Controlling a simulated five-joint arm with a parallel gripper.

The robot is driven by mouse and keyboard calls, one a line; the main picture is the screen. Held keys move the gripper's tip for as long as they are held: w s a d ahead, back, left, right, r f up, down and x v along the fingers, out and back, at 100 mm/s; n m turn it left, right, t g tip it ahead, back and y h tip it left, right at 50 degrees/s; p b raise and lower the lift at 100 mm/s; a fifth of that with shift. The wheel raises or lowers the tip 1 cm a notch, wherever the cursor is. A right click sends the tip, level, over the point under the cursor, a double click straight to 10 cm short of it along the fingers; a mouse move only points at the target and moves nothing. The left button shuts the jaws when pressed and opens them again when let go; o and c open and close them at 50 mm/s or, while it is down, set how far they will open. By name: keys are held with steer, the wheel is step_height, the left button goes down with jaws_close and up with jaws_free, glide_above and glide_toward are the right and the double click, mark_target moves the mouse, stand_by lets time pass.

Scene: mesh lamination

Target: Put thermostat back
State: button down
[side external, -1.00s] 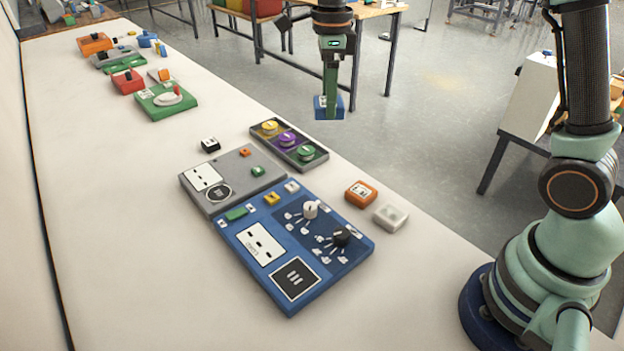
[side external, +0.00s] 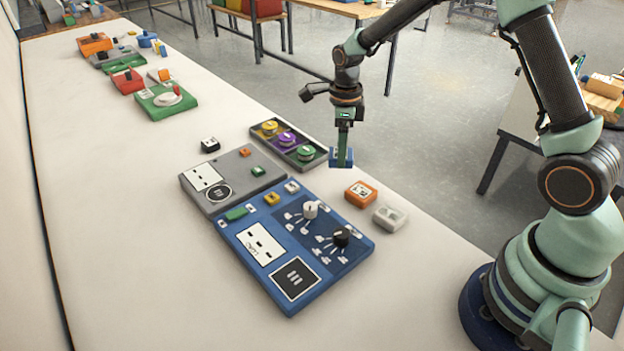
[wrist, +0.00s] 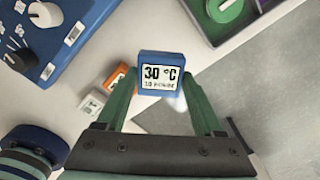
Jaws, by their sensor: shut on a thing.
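In the wrist view the green fingers of my gripper (wrist: 160,92) stand on either side of the block.
A blue panel (side external: 268,218) with knobs joins a grey panel (side external: 215,198). A dark tray (side external: 310,163) holds yellow, purple and green knobs. A black block (side external: 210,145) lies behind the grey panel. The white table (side external: 120,240) is clear on the left.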

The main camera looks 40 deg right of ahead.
mark_target(339, 180)
steer(key=shift+f, duration=2.65)
jaws_free()
steer(key=shift+f, duration=0.15)
